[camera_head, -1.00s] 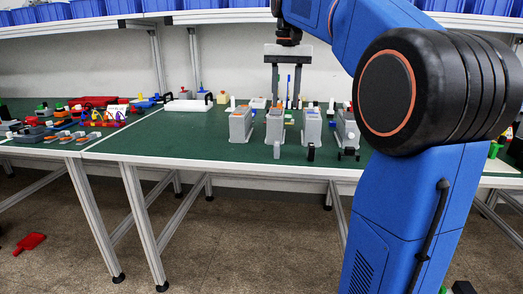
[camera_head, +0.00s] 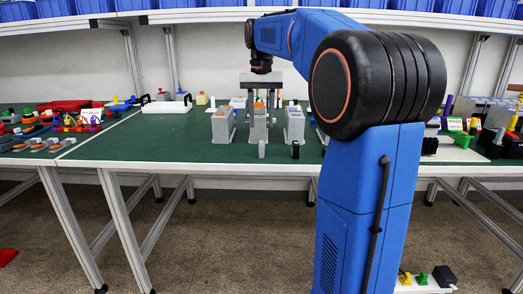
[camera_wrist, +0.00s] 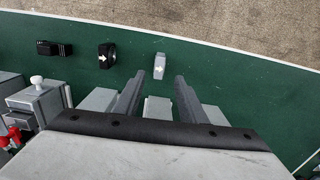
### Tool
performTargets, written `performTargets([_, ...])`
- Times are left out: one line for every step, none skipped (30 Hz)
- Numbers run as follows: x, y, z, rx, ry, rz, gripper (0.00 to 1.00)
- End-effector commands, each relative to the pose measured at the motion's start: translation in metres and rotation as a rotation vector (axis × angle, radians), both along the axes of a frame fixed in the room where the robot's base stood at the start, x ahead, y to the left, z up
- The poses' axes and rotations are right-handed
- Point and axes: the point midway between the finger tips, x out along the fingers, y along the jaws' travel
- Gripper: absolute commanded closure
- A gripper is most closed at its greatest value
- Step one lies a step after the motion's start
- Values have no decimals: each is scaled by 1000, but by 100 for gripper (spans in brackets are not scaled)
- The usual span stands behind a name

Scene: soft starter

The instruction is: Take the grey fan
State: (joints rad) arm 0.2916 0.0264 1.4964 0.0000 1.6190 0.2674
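A small grey block with a white arrow, which looks like the grey fan (camera_head: 262,149), stands on the green table top near its front edge, in front of the row of grey units. In the wrist view the grey fan (camera_wrist: 159,66) shows just beyond and between the fingertips, apart from both. My gripper (camera_head: 260,116) points down over the middle grey unit, behind the fan. In the wrist view my gripper (camera_wrist: 160,78) is open, with nothing seen between its fingers.
Tall grey units (camera_head: 222,125) stand in a row behind the fan. A black block with an arrow (camera_wrist: 106,55) and another black block (camera_wrist: 54,48) lie left of it in the wrist view. A white tray (camera_head: 166,105) is at the back left. Green table around the fan is clear.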

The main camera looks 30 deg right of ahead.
Motion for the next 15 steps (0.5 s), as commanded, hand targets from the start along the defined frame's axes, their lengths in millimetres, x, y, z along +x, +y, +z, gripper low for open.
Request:
performTargets([-1,0,-7,0,2,0,62])
performTargets([0,0,-10,1,1,0,62])
performTargets([0,0,-13,1,1,0,62])
performTargets([0,0,-15,1,1,0,62])
performTargets([0,0,-17,1,1,0,62])
performTargets([0,0,-18,0,0,0,62])
performTargets([0,0,-19,0,0,0,62])
performTargets([0,0,-21,0,0,0,62])
performTargets([0,0,-23,0,0,0,62])
performTargets([0,0,-26,0,0,0,62])
performTargets([0,0,-30,1,1,0,62])
performTargets([0,-1,-35,0,2,0,62])
performTargets([0,-1,-39,1,2,0,62])
performTargets([0,-1,-44,1,2,0,62])
performTargets([0,-1,-50,0,2,0,62])
